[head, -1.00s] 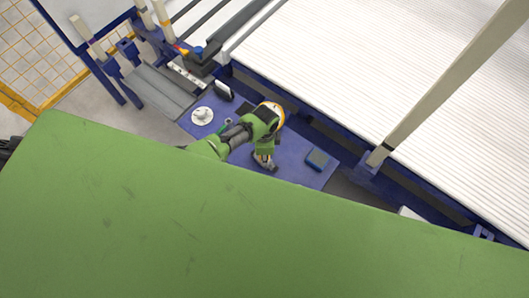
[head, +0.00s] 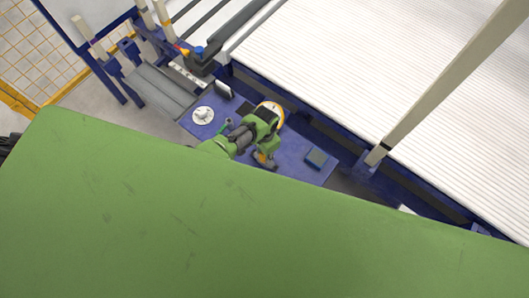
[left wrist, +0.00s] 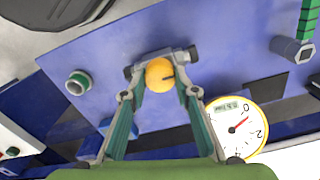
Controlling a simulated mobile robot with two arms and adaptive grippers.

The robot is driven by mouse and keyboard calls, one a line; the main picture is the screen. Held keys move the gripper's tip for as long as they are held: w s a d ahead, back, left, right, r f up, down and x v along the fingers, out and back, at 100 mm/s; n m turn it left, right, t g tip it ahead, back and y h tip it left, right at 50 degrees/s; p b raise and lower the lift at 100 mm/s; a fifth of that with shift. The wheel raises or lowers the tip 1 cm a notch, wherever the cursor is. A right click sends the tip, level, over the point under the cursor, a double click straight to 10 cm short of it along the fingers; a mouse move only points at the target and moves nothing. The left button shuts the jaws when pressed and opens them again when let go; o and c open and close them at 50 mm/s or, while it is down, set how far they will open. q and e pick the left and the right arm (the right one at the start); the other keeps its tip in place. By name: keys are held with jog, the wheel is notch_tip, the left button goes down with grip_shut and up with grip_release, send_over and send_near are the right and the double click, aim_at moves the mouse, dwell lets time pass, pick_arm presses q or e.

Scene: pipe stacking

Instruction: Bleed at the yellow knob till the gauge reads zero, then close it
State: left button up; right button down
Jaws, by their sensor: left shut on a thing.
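The yellow knob (left wrist: 159,75) sits between the two fingertips of my left gripper (left wrist: 161,72) in the left wrist view; the fingers are shut on it. The knob is round with a dark mark on its face. In the head view my left gripper (head: 265,162) is over the blue panel, with a bit of yellow showing at it. The gauge (left wrist: 236,130) is a white dial with a yellow rim, right of the gripper. Its red needle points between 0 and 2. In the head view the gauge (head: 271,107) is partly covered by my arm. My right gripper is not in view.
The blue panel (head: 298,174) also carries a white round fitting (head: 203,116), a dark box (head: 317,158) and a green-ringed port (left wrist: 79,83). A hexagonal fitting (left wrist: 291,50) with a green stem stands at the right in the wrist view. A pale post (head: 440,85) rises at right.

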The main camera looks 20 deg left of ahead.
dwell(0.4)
pick_arm(q)
jog(key=o, duration=1.1)
notch_tip(320, 180, up, 12)
